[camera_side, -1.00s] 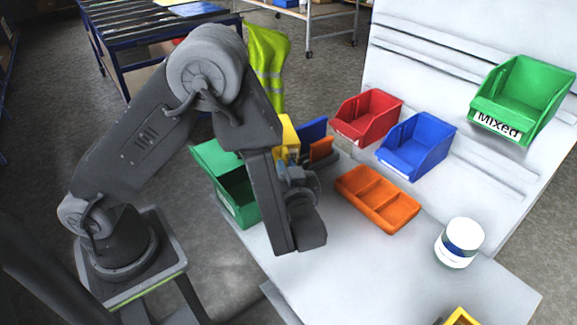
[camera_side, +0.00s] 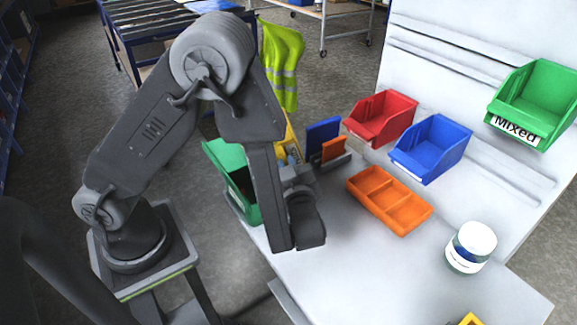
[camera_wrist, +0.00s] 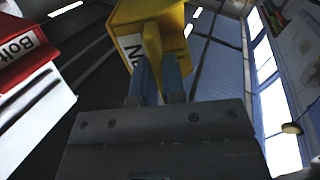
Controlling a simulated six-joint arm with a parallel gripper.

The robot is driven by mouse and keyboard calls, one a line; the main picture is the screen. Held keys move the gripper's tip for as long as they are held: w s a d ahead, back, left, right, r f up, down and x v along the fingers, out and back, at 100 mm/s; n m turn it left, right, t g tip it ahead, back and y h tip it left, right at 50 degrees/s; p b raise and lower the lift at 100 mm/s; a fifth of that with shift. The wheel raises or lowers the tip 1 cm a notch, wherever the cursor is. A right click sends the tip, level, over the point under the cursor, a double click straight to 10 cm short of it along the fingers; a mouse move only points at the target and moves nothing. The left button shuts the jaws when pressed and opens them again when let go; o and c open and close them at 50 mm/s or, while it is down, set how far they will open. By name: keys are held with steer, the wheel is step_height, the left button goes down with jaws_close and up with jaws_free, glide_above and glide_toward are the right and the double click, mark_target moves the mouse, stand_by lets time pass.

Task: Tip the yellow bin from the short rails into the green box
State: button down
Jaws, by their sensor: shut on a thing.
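The yellow bin (camera_wrist: 150,18) is held at one edge between the blue fingers of my gripper (camera_wrist: 160,75). A white label, cut off by the frame and the fingers, is on its face. In the side view only a narrow, slanted strip of the yellow bin (camera_side: 291,143) shows behind my arm, with a bit of blue finger below it. The green box (camera_side: 238,180) stands at the left end of the work table, partly hidden by my arm. The bin is near the box's right side in the picture. I cannot see the contents of either.
A blue plate (camera_side: 323,135) and an orange plate (camera_side: 333,150) stand right of the bin. Red bin (camera_side: 380,118), blue bin (camera_side: 431,149) and green Mixed bin (camera_side: 533,105) are along the wall panel. An orange tray (camera_side: 389,200) and white jar (camera_side: 471,248) are on the table.

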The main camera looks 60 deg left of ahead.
stand_by(0.3)
stand_by(0.9)
stand_by(0.4)
